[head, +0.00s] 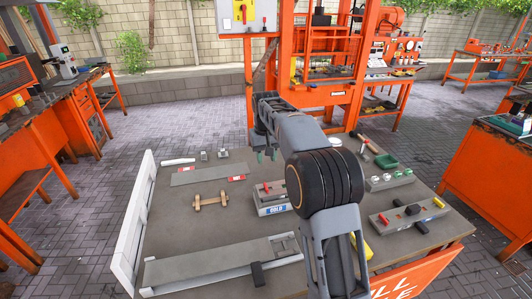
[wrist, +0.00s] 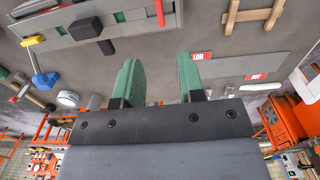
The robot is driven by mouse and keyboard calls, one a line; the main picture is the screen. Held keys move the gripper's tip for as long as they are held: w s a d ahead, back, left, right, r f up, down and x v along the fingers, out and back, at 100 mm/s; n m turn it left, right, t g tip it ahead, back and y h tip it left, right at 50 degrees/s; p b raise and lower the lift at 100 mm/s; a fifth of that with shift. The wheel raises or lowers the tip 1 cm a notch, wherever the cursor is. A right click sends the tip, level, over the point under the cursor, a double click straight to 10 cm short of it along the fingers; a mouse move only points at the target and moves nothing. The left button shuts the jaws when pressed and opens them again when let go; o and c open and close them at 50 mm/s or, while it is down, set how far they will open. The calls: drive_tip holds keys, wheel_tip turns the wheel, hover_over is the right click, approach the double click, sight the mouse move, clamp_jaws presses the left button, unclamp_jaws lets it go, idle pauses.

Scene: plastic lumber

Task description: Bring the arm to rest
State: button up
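My arm reaches out over a grey-brown workbench (head: 225,225) in the head view. My gripper (head: 266,155) hangs at its end above the bench, near the back edge. In the wrist view my gripper (wrist: 157,72) shows two green fingers set well apart, with nothing between them. It is open and empty. My arm hides part of the bench's middle and right side in the head view.
A grey plate (head: 208,174) with red-and-white labels, a wooden piece (head: 210,201) and a blue-labelled block (head: 272,209) lie on the bench. A white rail (head: 135,220) edges the left. An orange press frame (head: 285,70) stands behind.

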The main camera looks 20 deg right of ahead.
drive_tip(key=shift+r, duration=0.7)
drive_tip(key=s+f, duration=0.3)
drive_tip(key=f, duration=0.2)
drive_tip(key=s+t, duration=0.4)
drive_tip(key=s, duration=2)
drive_tip(key=shift+s+a+r, duration=0.3)
drive_tip(key=shift+s, duration=0.05)
